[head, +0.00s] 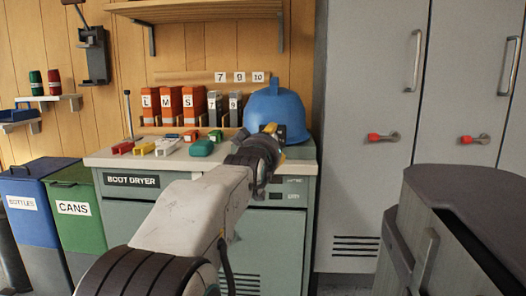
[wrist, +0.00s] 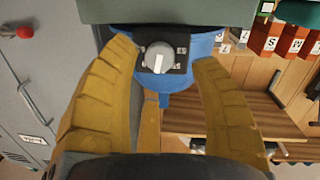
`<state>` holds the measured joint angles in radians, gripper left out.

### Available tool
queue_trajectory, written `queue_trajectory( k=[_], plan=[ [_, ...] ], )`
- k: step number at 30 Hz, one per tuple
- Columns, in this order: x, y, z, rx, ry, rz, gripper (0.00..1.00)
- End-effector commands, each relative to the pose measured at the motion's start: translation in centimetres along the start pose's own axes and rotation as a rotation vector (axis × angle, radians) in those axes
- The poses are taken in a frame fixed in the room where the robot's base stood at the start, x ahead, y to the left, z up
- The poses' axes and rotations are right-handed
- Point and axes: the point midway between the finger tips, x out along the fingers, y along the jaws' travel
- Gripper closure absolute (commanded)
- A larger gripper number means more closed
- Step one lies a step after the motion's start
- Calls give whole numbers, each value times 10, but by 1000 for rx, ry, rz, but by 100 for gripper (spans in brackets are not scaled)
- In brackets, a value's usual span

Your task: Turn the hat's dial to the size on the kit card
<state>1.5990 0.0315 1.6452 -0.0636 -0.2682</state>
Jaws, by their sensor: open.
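The blue hat (head: 274,105) sits on the right end of the boot dryer's top. In the wrist view its blue shell (wrist: 184,99) carries a black plate (wrist: 177,58) with a pale round dial (wrist: 158,57). Small marks flank the dial, too small to read. My gripper (wrist: 166,56) is open, its two yellow fingers on either side of the dial; whether they touch it I cannot tell. In the head view my gripper (head: 274,133) is at the hat's front, and my arm hides part of it. I cannot make out a kit card for certain.
The boot dryer (head: 130,181) bears several small coloured items and orange holders (head: 171,104) lettered L, M and S. Number tags (head: 239,77) are on the wall behind. Grey lockers (head: 372,80) stand right, blue and green bins (head: 75,208) left. A dark-topped cabinet (head: 465,205) is near right.

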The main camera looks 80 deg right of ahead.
Motion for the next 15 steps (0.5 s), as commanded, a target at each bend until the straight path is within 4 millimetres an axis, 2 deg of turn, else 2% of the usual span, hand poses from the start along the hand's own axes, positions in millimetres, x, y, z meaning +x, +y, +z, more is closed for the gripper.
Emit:
queue_trajectory(
  k=[1,6,15],
  plan=[
    [-10,0,-1,0,2,1,43],
    [-36,0,0,0,1,0,43],
    [-68,0,0,0,0,0,43]
  ],
)
